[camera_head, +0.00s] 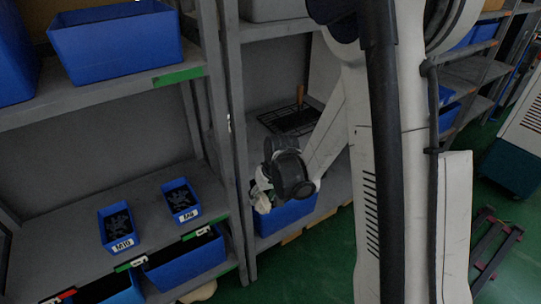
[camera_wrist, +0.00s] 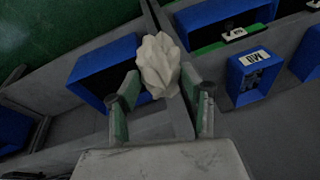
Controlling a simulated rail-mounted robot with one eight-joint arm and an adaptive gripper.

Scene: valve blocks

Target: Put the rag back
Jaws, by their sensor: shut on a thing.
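The rag (camera_wrist: 158,66) is a crumpled off-white cloth, held between the two fingers of my gripper (camera_wrist: 160,92) in the wrist view. My gripper is shut on it. In the head view my gripper (camera_head: 262,190) hangs in front of the shelving, above a blue bin (camera_head: 285,217) on the lower shelf, and the rag shows only as a small pale patch. In the wrist view a blue bin (camera_wrist: 90,78) lies behind and left of the rag. I cannot tell how far the rag is above it.
Small blue bins labelled M10 (camera_head: 118,228) and M8 (camera_head: 181,201) stand on the left shelf. A grey shelf post (camera_head: 233,130) rises left of my gripper. A black wire rack (camera_head: 290,120) sits behind it. Green floor (camera_head: 320,262) is open in front.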

